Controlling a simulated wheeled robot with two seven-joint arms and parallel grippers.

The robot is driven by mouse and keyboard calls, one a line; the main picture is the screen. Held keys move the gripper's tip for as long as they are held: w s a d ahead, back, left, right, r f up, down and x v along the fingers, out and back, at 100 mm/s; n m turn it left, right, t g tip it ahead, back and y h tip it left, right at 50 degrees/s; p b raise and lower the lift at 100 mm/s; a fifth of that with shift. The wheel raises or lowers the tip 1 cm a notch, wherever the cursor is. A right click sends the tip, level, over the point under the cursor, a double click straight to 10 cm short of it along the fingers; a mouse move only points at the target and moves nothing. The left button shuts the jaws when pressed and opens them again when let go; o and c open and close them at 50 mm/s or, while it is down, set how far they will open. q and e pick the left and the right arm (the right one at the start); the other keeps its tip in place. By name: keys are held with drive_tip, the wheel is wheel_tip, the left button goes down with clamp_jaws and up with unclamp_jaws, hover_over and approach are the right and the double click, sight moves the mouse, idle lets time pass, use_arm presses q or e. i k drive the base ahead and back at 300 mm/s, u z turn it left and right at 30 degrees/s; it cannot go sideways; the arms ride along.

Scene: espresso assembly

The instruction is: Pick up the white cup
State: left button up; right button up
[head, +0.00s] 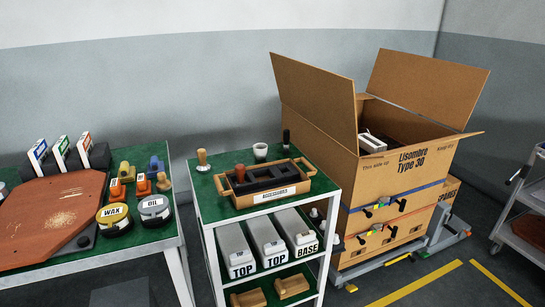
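A small white cup (260,150) stands upright on the green top of the cart (225,205), near its back edge. It is behind the wooden accessories tray (268,196) and between a wooden-handled tool (202,160) on the left and a dark-handled tool (286,139) on the right. A pale object (3,190) is cut off at the left edge of the view, and I cannot tell what it is. Neither of my grippers shows in the head view.
The cart's lower shelves hold bins marked TOP (236,251) and BASE (297,234). An open cardboard box (395,165) stands close on the right. The left table (150,235) carries tins, blocks and a reddish board (45,220).

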sight(260, 152)
drive_tip(key=z, duration=1.25)
drive_tip(key=i, duration=0.95)
drive_tip(key=u, duration=0.45)
